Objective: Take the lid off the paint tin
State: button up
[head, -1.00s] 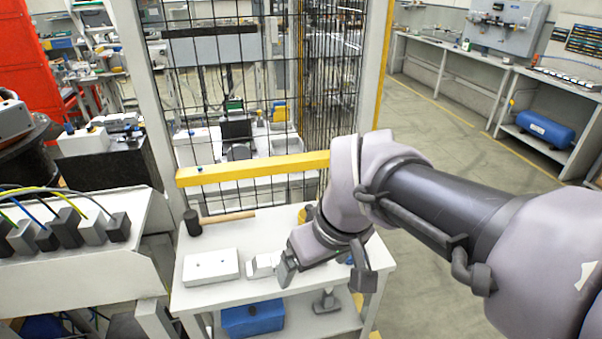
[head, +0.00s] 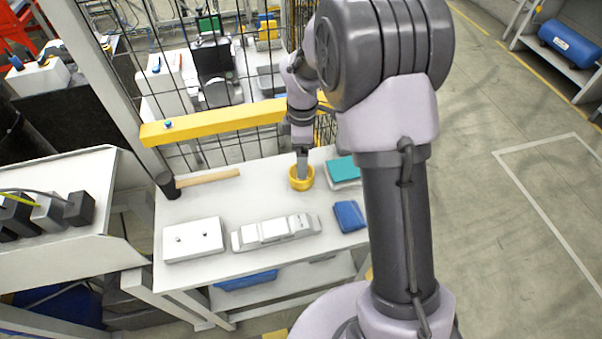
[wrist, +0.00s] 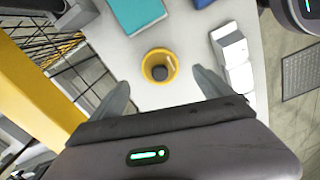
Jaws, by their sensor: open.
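No paint tin with a lid can be made out for certain. A small round yellow container (head: 301,182) stands on the white table, towards the back. In the wrist view the yellow container (wrist: 147,68) is open at the top, with a dark round object (wrist: 160,72) inside; I cannot tell what that is. My gripper (wrist: 160,80) is open and empty, and the container shows between and beyond its fingers. In the head view my gripper (head: 302,166) points down at the container; whether it touches is unclear.
On the white table (head: 215,205) lie a row of silvery ingots (head: 275,232), a white box (head: 193,240), a mallet (head: 168,186), a teal book-like block (head: 343,170) and a blue object (head: 349,216). A yellow rail (head: 215,125) and mesh fence stand behind.

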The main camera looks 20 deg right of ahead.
aim_at(292, 171)
notch_tip(292, 171, down, 6)
jog(key=b, duration=0.3)
jog(key=shift+a+r, duration=0.1)
jog(key=shift+r, duration=0.3)
jog(key=c, duration=1.4)
